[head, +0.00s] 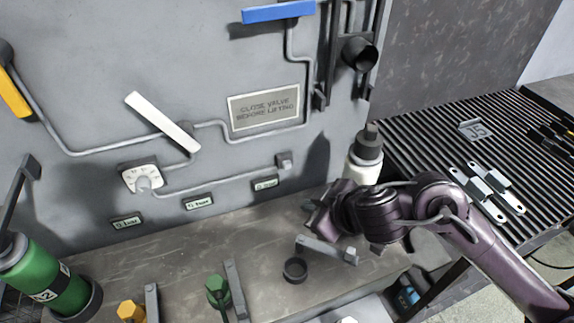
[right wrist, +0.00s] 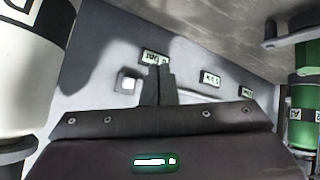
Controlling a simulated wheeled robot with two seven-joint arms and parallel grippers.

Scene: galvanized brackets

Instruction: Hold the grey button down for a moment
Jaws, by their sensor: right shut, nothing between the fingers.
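The grey button (head: 284,160) is a small square box on the grey wall panel, at the right end of a thin conduit, above the rightmost small label (head: 265,184). In the right wrist view the button (right wrist: 128,82) shows as a grey square with a pale centre, left of the fingertips. My right gripper (head: 312,207) is in front of the panel, below and right of the button and apart from it. Its fingers (right wrist: 158,72) are shut and empty. My left gripper is not in view.
A white bottle with a dark cap (head: 363,168) stands close behind my right gripper. A bracket (head: 326,249) and dark ring (head: 295,270) lie on the bench below. A white lever (head: 162,122) and dial (head: 142,178) are further left. A green cylinder (head: 47,283) stands far left.

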